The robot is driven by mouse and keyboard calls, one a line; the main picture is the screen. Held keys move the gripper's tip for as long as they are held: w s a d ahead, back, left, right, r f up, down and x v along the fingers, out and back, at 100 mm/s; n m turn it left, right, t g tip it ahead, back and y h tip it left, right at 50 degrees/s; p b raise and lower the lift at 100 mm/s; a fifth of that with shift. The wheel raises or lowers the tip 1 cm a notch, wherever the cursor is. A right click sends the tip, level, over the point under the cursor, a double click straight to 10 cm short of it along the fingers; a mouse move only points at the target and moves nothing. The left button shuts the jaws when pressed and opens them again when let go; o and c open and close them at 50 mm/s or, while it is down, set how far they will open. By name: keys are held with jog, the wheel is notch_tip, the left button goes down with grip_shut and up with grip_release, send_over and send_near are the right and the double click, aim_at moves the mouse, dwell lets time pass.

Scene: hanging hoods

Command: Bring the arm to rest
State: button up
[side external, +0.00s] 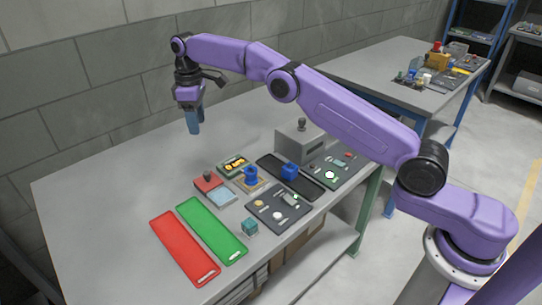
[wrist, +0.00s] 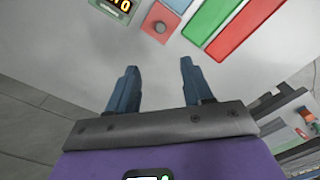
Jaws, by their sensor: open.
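My gripper (side external: 194,120) hangs at the end of my purple arm, pointing down, above the back part of the grey table (side external: 95,210). In the wrist view my gripper (wrist: 156,80) has its two blue fingers apart with nothing between them. It is clear of the tabletop and touches no object. All the objects on the table lie nearer the front, away from the fingers.
A red mat (side external: 184,247) and a green mat (side external: 212,231) lie at the front left. The table's left and back are bare.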

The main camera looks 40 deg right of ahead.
jog(key=s+a+r+n, duration=0.15)
jog(key=s+r, duration=0.25)
jog(key=s, duration=0.7)
jog(key=s+a+r, duration=0.2)
jog(key=s+r, duration=0.2)
jog(key=s, duration=0.7)
jog(key=s+d+f, duration=0.2)
jog(key=s+d, duration=0.3)
jog(key=s, duration=0.4)
jog(key=s+d+f+n, duration=0.1)
jog(key=s+d+f, duration=0.1)
jog(key=s+d, duration=0.3)
jog(key=s+d+f+n, duration=0.1)
jog(key=s+d, duration=0.5)
jog(key=s, duration=0.7)
jog(key=shift+f, duration=0.45)
